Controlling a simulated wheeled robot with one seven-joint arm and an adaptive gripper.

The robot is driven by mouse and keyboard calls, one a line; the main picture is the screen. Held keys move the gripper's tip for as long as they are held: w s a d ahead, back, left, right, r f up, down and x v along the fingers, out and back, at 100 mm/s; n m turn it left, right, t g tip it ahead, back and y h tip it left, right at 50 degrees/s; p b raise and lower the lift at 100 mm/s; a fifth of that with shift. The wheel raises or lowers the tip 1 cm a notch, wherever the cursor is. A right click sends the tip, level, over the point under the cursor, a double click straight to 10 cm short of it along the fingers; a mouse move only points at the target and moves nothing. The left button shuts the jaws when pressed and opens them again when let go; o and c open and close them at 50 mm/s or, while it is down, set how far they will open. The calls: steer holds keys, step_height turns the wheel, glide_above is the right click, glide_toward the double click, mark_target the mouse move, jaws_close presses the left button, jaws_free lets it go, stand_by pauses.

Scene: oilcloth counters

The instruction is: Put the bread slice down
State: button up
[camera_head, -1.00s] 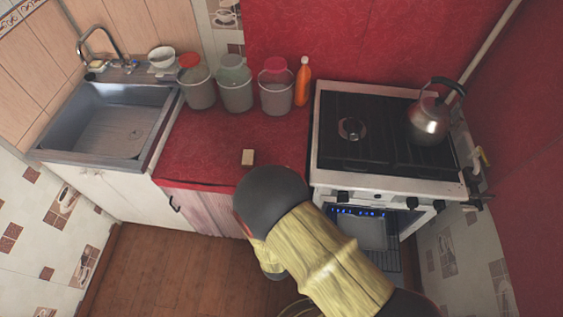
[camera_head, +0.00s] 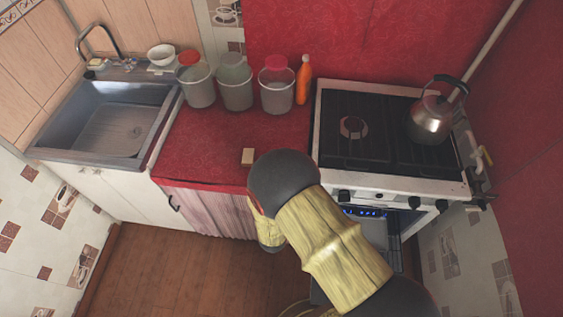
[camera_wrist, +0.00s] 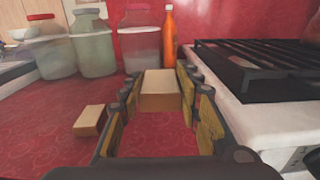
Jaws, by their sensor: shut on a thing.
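A tan, block-like bread slice (camera_wrist: 160,92) is between the fingertips of my gripper (camera_wrist: 158,82) in the wrist view. My gripper is shut on it, over the red counter (camera_wrist: 60,150). I cannot tell whether the slice touches the counter. A second, similar tan piece (camera_wrist: 89,120) lies on the counter to the left of my gripper; it also shows in the head view (camera_head: 248,157). In the head view my arm hides the gripper and the held slice.
Several lidded containers, one a red-lidded jar (camera_head: 277,88), and an orange bottle (camera_head: 303,82) stand along the back. The stove (camera_head: 330,178) with a kettle (camera_head: 431,120) is on the right, the sink (camera_head: 115,130) on the left. The counter's middle left is clear.

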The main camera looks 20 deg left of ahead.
steer(key=w+a+f, duration=0.1)
steer(key=f, duration=0.1)
steer(key=w+a+f+b, duration=0.1)
steer(key=w+f, duration=0.1)
steer(key=w+a+f, duration=0.1)
steer(key=w+f, duration=0.1)
steer(key=shift+w+b, duration=0.1)
steer(key=shift+b, duration=0.3)
steer(key=shift+w+a+f+b, duration=0.15)
steer(key=shift+f+b, duration=0.15)
steer(key=shift+f, duration=0.55)
steer(key=shift+w+f+b, duration=0.1)
steer(key=shift+f+b, duration=0.2)
steer(key=shift+f, duration=0.5)
steer(key=shift+f, duration=0.1)
steer(key=shift+f, duration=0.15)
steer(key=o, duration=0.9)
steer(key=shift+o, duration=0.2)
steer(key=v, duration=0.2)
steer(key=p+v, duration=0.1)
steer(key=v, duration=0.2)
steer(key=r+v, duration=0.1)
steer(key=v, duration=0.1)
steer(key=shift+s+p, duration=0.35)
steer(key=shift+s, duration=0.05)
step_height(320, 180, up, 7)
steer(key=shift+w+r+p, duration=0.1)
steer(key=shift+w+p, duration=0.05)
steer(key=shift+p, duration=0.7)
